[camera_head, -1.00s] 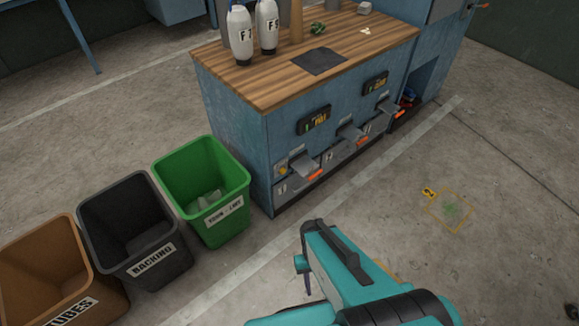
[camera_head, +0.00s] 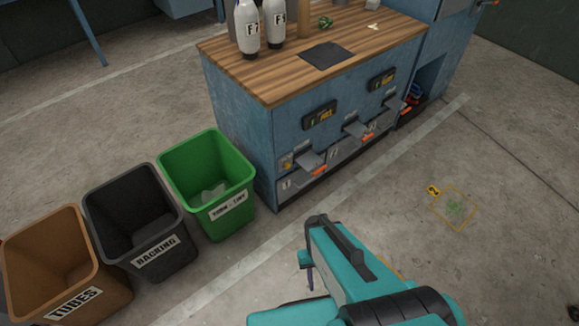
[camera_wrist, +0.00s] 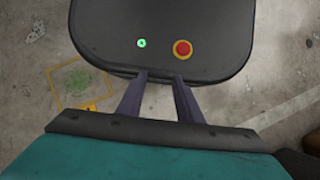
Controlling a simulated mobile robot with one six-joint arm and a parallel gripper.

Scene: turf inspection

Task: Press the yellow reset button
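A small yellow button (camera_head: 286,163) shows on the left end of the blue workbench's (camera_head: 238,130) front face, above the drawer marked 1. It is small in the head view and the wrist view does not show it. My gripper (camera_wrist: 159,78) has its two dark fingers apart with nothing between them. In the head view, my teal arm is at the bottom centre, over the floor in front of the bench. The gripper is well apart from the button, and its fingers are mostly hidden behind the arm there.
Green (camera_head: 209,226), black (camera_head: 150,262) and brown (camera_head: 70,296) bins stand left of the bench. Metal chutes (camera_head: 308,162) jut from its front. A yellow floor square (camera_head: 453,208) lies right. Floor before the bench is clear.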

